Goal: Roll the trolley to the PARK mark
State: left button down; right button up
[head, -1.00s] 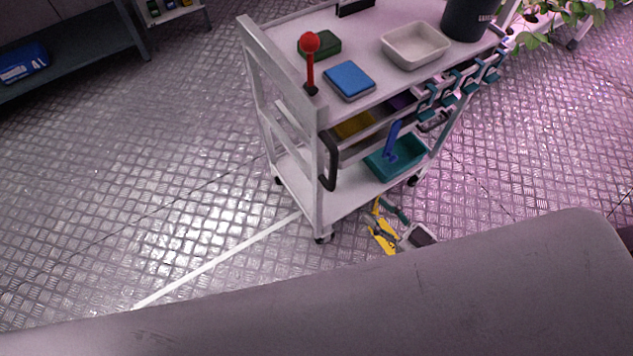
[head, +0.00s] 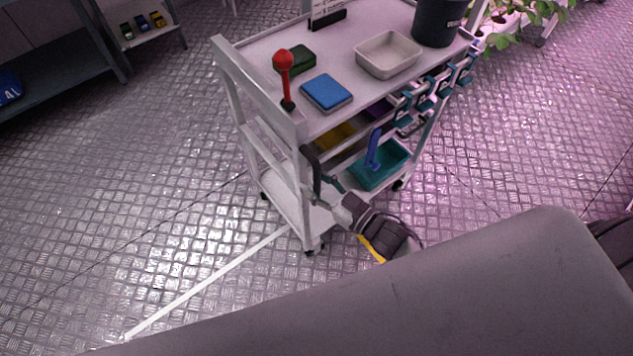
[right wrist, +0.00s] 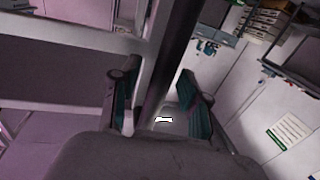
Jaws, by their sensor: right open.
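The white trolley (head: 258,88) stands upright on its casters in the middle of the head view. Its dark vertical handle (head: 308,163) is on the near end. My right gripper (head: 325,187) is at the lower part of this handle. In the right wrist view, the right gripper (right wrist: 155,88) has its two teal-padded fingers apart, with the dark handle bar (right wrist: 180,40) running between them, not clamped. My left gripper is not in view. No PARK lettering shows; a white line (head: 200,288) runs along the floor from the trolley to the lower left.
The trolley carries a red-topped tool (head: 284,72), a blue box (head: 327,92), a white tray (head: 388,55) and a dark bucket (head: 436,22). A teal bin (head: 378,168) sits on the lower shelf. A dark rack (head: 65,75) stands at left. Floor left of the trolley is clear.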

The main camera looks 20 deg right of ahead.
grip_shut()
dwell(0.3)
jog(key=shift+a, duration=0.1)
